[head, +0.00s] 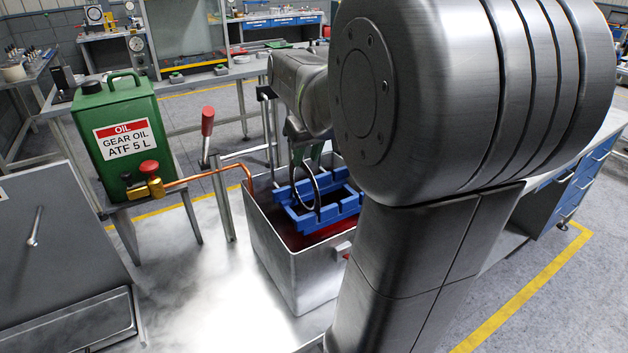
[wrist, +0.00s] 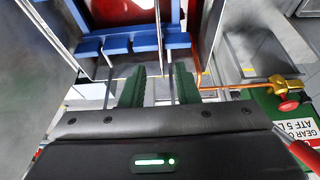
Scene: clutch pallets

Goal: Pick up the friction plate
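The friction plate (head: 318,194) is a thin dark ring, standing upright in the blue slotted rack (head: 338,221) in the head view. In the wrist view it shows nearly edge-on as a thin dark strip (wrist: 159,30). My gripper (head: 305,152) is above the rack, its green fingers pointing down at the ring's upper part. In the wrist view, my gripper (wrist: 159,72) has its fingers apart, with the strip between them and a gap visible. I see no firm closing on the plate. Part of the rack is hidden behind my arm in the head view.
The rack sits in an open metal tank (head: 286,270) with red liquid. A copper pipe (head: 205,174) runs from the green oil can (head: 117,130) to the tank's rim. A red-handled lever (head: 207,122) stands close beside the tank. A grey cabinet (head: 60,250) is at left.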

